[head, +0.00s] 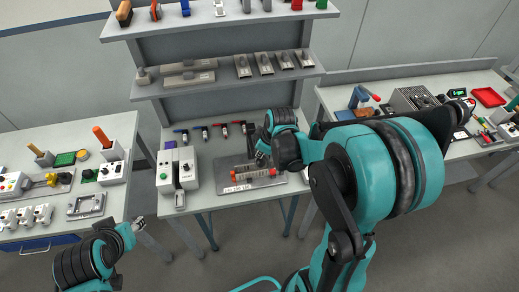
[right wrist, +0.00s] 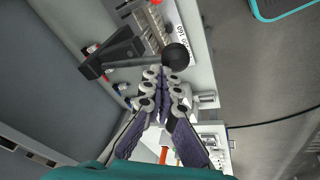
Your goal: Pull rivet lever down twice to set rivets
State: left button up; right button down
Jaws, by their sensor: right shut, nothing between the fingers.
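The rivet lever (right wrist: 140,61) shows in the right wrist view as a grey rod with a black ball knob (right wrist: 175,57), coming from a dark bracket (right wrist: 112,54). My right gripper (right wrist: 162,74) is shut and empty, its fingertips close to the knob; I cannot tell whether they touch it. In the head view my right gripper (head: 262,154) is above the grey plate (head: 272,182) on the middle bench, and hides most of the lever. A duct piece with red-orange parts (head: 245,172) lies on that plate. My left gripper (head: 138,226) is low at the left, away from the bench.
A grey and white machine (head: 186,170) stands left of the plate. Several hand tools (head: 204,132) lie along the back. Shelves (head: 220,83) rise behind the middle bench. Side benches carry other equipment, including a red tray (head: 488,96) at the right.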

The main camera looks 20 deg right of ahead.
aim_at(261, 161)
jog(key=shift+s+a+f+b, duration=0.1)
jog(key=shift+s+f+b, duration=0.35)
jog(key=shift+f+b, duration=0.35)
jog(key=shift+s+a+f+b, duration=0.1)
jog(key=shift+s+f+b, duration=0.3)
jog(key=shift+f+b, duration=0.45)
jog(key=shift+s+a+f+b, duration=0.1)
jog(key=shift+s+f+b, duration=0.45)
jog(key=shift+f, duration=0.4)
dwell(2.3)
jog(key=shift+w+r, duration=0.1)
dwell(0.4)
jog(key=shift+w+d+r+p, duration=0.1)
jog(key=shift+w+r+p, duration=0.2)
jog(key=shift+r+p, duration=0.25)
jog(key=shift+w+d+r+p, duration=0.1)
jog(key=shift+w+r+p, duration=0.2)
jog(key=shift+r, duration=0.35)
jog(key=shift+w+d+r+p, duration=0.1)
jog(key=shift+w+r+p, duration=0.6)
jog(key=shift+r, duration=0.5)
jog(key=shift+w+d+r+p, duration=0.15)
jog(key=shift+w+r+p, duration=0.35)
jog(key=shift+r+p, duration=0.55)
jog(key=shift+w+d+r+p, duration=0.1)
jog(key=shift+w+r+p, duration=0.55)
jog(key=shift+r, duration=0.65)
